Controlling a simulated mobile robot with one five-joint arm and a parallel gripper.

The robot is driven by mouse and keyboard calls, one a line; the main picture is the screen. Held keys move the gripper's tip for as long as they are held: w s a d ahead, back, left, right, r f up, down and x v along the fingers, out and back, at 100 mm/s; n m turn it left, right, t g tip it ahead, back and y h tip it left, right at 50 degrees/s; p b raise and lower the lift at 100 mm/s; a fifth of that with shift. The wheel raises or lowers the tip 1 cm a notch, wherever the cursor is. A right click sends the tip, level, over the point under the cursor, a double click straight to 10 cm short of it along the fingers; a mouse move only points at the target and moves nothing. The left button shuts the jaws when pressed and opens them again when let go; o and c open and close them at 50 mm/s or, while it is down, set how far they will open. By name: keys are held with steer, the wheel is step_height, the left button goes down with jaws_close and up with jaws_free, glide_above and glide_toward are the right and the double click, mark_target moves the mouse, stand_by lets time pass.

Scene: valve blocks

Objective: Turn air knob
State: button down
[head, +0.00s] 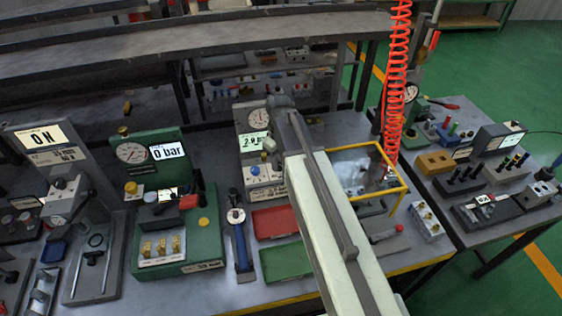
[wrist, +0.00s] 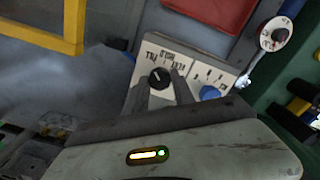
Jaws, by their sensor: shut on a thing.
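The black air knob (wrist: 159,74) sits on a white panel (wrist: 196,58) with printed position labels around it, in the wrist view. My gripper (wrist: 161,86) has one finger on each side of the knob and is shut on it. A blue knob (wrist: 210,92) is on the same panel, just right of the fingers. In the head view, the grey tester (head: 247,117) carries a round gauge, a lit display (head: 254,142) and the blue knob (head: 268,171). My arm covers its right side there, hiding the black knob and my fingers.
A yellow frame (head: 401,205) stands right of my arm, with a red coiled hose (head: 396,80) above it. A red tray (head: 274,221) and green tray (head: 286,262) lie in front of the tester. A green valve block (head: 190,245) stands left.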

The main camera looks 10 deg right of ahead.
steer(key=shift+s, duration=0.1)
steer(key=c, duration=1.1)
jaws_free()
steer(key=shift+o, duration=0.2)
steer(key=shift+r+p, duration=0.3)
step_height(320, 180, up, 7)
steer(key=p, duration=0.7)
steer(key=shift+r, duration=0.2)
steer(key=shift+f, duration=0.1)
steer(key=shift+f, duration=0.1)
